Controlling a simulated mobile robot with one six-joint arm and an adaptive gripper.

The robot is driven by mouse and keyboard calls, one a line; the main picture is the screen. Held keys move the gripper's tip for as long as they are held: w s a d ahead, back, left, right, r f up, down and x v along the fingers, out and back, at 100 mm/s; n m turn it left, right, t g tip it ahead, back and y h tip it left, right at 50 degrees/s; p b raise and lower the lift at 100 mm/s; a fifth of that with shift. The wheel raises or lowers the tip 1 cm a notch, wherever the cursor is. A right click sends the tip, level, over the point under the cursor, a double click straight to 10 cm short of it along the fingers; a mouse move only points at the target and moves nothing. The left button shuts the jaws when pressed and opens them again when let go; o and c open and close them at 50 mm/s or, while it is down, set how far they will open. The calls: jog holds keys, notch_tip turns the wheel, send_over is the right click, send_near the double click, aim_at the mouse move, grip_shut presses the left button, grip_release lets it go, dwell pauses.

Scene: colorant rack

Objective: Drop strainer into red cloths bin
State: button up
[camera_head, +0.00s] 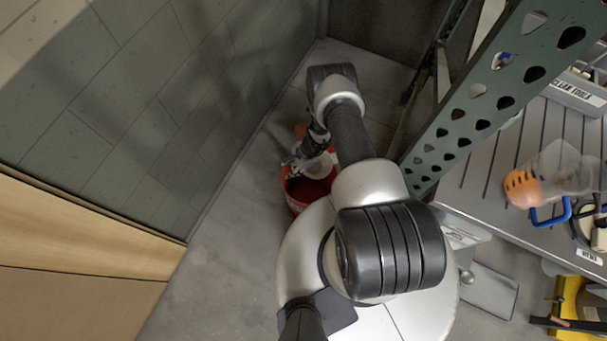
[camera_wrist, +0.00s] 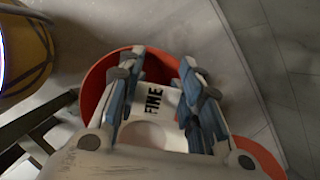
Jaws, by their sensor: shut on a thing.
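My gripper (camera_wrist: 163,62) is shut on the white strainer (camera_wrist: 168,105), whose face shows the word FINE between my two fingers. In the head view, my gripper (camera_head: 306,152) and the pale strainer (camera_head: 319,167) are over the red bin (camera_head: 290,197), which stands on the floor. In the wrist view, the red bin's rim (camera_wrist: 97,82) shows behind the fingers and strainer. The strainer overlaps the bin's opening in both views. Its height above the rim is hard to tell. The bin's contents and label are hidden or too dark to read.
A green perforated rack post (camera_head: 480,90) and a grey shelf (camera_head: 500,165) with a clear, orange-ended container (camera_head: 545,178) stand to the right. A wall (camera_head: 130,100) closes the left side. More orange (camera_wrist: 262,158) shows at the wrist view's lower right. Bare floor (camera_head: 225,250) lies in front.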

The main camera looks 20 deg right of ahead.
jog(key=shift+f+b, duration=0.7)
jog(key=shift+f, duration=0.05)
notch_tip(320, 180, down, 4)
jog(key=b, duration=0.4)
jog(key=shift+f, duration=0.25)
jog(key=o, duration=0.9)
jog(key=v, duration=1.2)
jog(key=shift+r, duration=0.1)
